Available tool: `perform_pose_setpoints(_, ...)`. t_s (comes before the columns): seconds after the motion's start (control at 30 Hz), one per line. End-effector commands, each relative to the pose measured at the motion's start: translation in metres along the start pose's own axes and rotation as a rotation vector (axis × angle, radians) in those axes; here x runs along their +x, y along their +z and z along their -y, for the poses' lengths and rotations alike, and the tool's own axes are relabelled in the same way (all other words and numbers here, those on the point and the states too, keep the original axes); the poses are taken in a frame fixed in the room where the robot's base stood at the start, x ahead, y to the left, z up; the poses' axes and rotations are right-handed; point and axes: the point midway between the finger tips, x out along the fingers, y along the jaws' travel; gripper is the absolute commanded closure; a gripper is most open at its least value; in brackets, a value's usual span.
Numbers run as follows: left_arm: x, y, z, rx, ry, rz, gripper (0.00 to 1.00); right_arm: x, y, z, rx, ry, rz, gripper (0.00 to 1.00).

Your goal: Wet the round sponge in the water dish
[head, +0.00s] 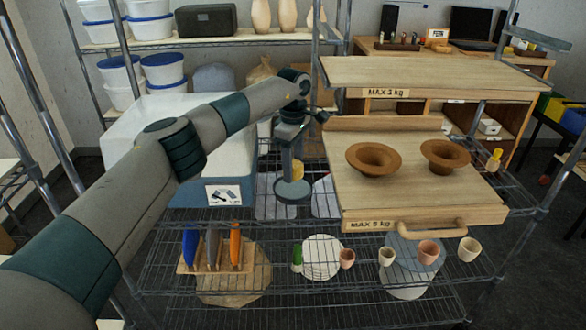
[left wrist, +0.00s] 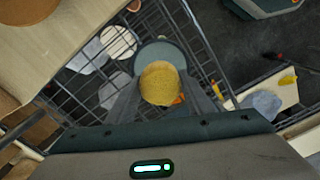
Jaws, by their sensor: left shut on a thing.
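My left gripper (head: 292,168) points down at the middle of the wire shelf, left of the wooden drawer. It is shut on the round yellow sponge (head: 298,170), which shows largest in the left wrist view (left wrist: 160,84) between the two fingers. A round grey-green water dish (head: 293,195) lies right below the sponge. In the wrist view the dish (left wrist: 152,48) shows behind the sponge, partly covered by it. I cannot tell whether the sponge touches the water. My right gripper is in neither view.
A wooden drawer board (head: 440,195) with two brown bowls (head: 374,158) (head: 445,155) stands close on the right. A large white-and-blue bin (head: 140,115) stands behind my left arm. Cups, plates (head: 321,257) and upright coloured tools (head: 235,245) are on the lower rack.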

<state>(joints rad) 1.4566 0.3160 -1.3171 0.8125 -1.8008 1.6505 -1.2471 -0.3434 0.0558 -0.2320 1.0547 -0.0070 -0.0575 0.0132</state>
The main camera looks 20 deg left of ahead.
Motion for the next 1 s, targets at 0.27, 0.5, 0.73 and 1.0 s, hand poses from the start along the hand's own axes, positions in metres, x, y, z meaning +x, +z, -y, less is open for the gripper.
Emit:
perform_pose_setpoints(0.27,0.008,0.000,0.000,0.000,-0.001,0.000,0.71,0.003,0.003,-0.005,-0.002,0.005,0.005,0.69)
perform_pose_setpoints(0.5,0.026,0.000,0.000,0.000,-0.002,0.000,0.71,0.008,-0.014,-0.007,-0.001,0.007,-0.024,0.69)
perform_pose_setpoints(0.73,0.038,0.000,0.000,0.000,-0.003,-0.001,0.71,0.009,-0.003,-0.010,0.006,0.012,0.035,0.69)
perform_pose_setpoints(1.0,0.040,0.000,0.000,0.000,-0.002,0.000,0.71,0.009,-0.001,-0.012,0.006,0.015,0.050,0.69)
